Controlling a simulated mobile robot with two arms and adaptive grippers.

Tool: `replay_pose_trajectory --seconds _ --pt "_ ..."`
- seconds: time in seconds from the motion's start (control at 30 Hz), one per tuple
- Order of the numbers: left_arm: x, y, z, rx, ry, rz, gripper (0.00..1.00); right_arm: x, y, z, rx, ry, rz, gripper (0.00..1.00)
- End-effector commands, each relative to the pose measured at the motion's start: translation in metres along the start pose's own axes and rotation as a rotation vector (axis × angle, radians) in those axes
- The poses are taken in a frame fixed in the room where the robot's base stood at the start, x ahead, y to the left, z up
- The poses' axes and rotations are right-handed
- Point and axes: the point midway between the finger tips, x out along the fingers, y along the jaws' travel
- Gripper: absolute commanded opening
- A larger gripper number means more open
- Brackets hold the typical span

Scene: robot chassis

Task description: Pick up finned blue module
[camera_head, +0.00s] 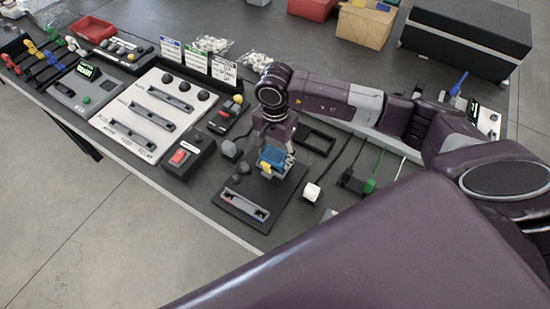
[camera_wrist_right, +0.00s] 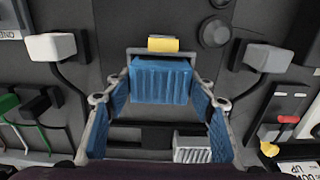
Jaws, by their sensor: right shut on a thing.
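The finned blue module (camera_head: 273,157) is a small blue block with parallel ribs and a yellow part at one end. In the right wrist view the module (camera_wrist_right: 160,82) is in the middle, between the two fingers, with the yellow part (camera_wrist_right: 163,44) just beyond it. My right gripper (camera_head: 276,150) points down and is shut on the module, over a black panel (camera_head: 228,203) near the table's front edge. I cannot tell whether the module touches the panel. The fingers and wrist hide part of it in the head view. My left gripper is not in view.
A white panel with slots (camera_head: 150,117) and a small box with a red switch (camera_head: 182,157) stand to the left. Green and white cabled plugs (camera_head: 370,185) lie to the right. A large black box (camera_head: 466,38) and a cardboard box (camera_head: 365,25) stand at the back.

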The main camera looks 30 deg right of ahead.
Motion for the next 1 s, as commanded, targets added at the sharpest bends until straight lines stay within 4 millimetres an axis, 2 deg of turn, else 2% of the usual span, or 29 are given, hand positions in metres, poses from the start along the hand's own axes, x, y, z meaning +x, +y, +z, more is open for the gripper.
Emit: replay_pose_trajectory --seconds 0.03,0.13,0.4,0.57,0.77,1.0 --pt "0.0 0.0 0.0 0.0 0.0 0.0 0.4 0.0 0.0 0.0 0.0 0.0 0.0 0.3" --pt "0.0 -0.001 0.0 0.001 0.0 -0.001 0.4 0.0 0.0 0.0 0.0 0.0 0.0 0.2" --pt "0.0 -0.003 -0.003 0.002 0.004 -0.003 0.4 -0.002 -0.001 0.0 0.0 0.0 -0.002 0.2" --pt "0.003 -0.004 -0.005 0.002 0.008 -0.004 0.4 -0.012 -0.002 -0.001 0.0 0.001 -0.005 0.2" --pt "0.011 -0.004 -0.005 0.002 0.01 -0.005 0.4 -0.045 -0.002 -0.001 -0.001 0.003 -0.007 0.2" --pt "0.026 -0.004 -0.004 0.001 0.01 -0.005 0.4 -0.115 -0.002 -0.001 -0.001 0.005 -0.01 0.2"
